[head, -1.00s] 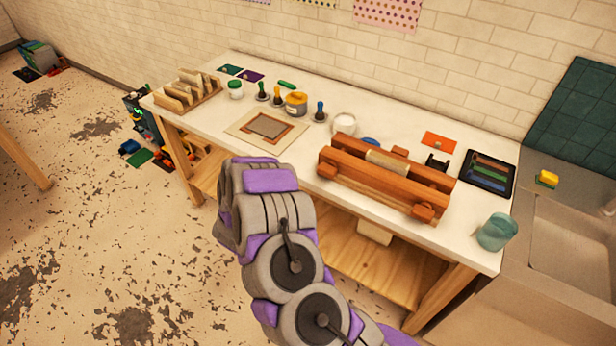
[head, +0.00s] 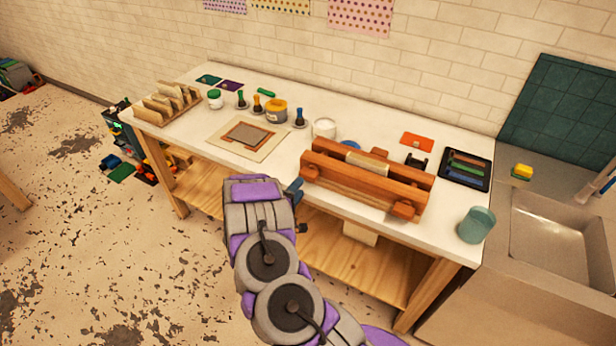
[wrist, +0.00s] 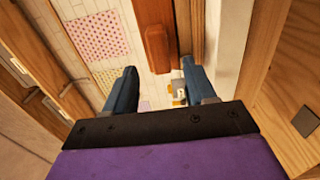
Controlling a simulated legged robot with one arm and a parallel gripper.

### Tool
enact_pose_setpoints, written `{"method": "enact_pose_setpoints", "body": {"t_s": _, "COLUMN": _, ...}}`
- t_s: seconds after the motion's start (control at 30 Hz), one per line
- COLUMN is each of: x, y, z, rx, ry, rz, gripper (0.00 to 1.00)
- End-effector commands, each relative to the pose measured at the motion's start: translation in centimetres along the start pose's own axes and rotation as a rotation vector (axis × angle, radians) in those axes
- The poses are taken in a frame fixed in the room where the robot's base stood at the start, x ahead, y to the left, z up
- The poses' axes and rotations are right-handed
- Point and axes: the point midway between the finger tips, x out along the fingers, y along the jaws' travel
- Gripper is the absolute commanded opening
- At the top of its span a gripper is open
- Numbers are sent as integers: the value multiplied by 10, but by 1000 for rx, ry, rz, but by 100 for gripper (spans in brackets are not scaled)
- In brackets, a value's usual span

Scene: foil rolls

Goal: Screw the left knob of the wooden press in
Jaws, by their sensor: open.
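The wooden press (head: 365,182), with reddish-brown beams and a pale roll on top, stands on the right half of the white table. Its left knob (head: 309,173) is a small wooden block at the left end of the front beam. My gripper (head: 298,207) is in front of the table edge, just left of and below that knob, partly hidden by my arm. In the wrist view my gripper (wrist: 161,80) has two blue fingers spread apart with nothing between them. A reddish wooden block (wrist: 158,48), probably the left knob, shows just beyond the gap.
A teal cup (head: 477,225) stands at the table's right front corner. Left of the press lie a framed screen (head: 250,138), jars and ink tools. A wooden rack (head: 167,103) is at the far left. The table's front edge is close to my gripper.

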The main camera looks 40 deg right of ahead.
Motion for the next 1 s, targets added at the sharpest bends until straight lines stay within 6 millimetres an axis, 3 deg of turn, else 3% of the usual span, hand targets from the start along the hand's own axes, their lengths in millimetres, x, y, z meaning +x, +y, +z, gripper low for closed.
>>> {"method": "enact_pose_setpoints", "body": {"t_s": 0.2, "x": 44, "y": 0, "z": 1, "rx": 3, "ry": -3, "rz": 2, "gripper": 55}}
{"method": "enact_pose_setpoints", "body": {"t_s": 0.4, "x": 68, "y": -1, "z": 1, "rx": 1, "ry": -1, "rz": -2, "gripper": 55}}
{"method": "enact_pose_setpoints", "body": {"t_s": 0.83, "x": 79, "y": -1, "z": 0, "rx": 0, "ry": 0, "rz": -2, "gripper": 55}}
{"method": "enact_pose_setpoints", "body": {"t_s": 1.0, "x": 79, "y": -1, "z": 0, "rx": 0, "ry": 0, "rz": -2, "gripper": 41}}
